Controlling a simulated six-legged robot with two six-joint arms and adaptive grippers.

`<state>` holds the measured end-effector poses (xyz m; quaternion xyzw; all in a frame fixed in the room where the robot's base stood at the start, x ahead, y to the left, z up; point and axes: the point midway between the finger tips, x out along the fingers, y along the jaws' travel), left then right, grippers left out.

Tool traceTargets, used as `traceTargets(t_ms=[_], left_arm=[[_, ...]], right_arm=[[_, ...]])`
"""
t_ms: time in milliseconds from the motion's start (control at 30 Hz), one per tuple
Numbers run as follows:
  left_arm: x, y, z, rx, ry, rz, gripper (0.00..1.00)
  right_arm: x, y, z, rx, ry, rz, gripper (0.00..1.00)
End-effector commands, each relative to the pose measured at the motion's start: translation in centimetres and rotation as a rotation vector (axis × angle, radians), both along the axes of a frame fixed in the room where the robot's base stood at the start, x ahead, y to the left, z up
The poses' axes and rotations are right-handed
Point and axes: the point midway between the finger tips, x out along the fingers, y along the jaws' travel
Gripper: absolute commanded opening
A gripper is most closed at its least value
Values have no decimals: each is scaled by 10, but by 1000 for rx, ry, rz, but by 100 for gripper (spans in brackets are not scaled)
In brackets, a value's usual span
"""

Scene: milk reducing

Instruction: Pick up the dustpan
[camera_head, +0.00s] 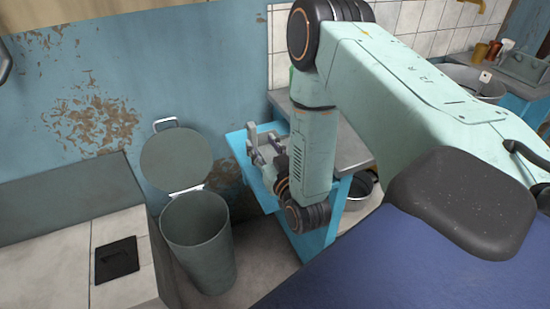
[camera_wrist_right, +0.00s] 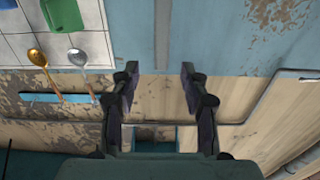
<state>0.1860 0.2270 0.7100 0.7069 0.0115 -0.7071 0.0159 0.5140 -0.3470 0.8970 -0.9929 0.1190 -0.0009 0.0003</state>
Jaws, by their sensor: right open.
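I cannot make out a dustpan for certain in either view. My left gripper is in neither view.
A grey bin (camera_head: 198,250) with its round lid (camera_head: 175,160) raised stands between the black square and the blue cabinet (camera_head: 315,240). A dark pot (camera_head: 360,188) shows behind my arm.

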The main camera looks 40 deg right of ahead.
Motion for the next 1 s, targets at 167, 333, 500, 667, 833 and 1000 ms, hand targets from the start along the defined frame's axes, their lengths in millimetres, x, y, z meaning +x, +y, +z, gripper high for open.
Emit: traceTargets(t_ms=[167,333,500,667,833,1000], left_arm=[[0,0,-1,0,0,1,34],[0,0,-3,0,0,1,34],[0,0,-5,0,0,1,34],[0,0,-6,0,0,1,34],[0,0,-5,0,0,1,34],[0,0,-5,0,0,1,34]], right_arm=[[18,-3,0,-2,-3,1,45],[38,-6,0,-2,-3,3,45],[62,-11,-1,0,-1,3,45],[72,-14,-1,0,1,3,45],[72,-14,-1,0,2,3,45],[72,-14,-1,0,2,3,35]])
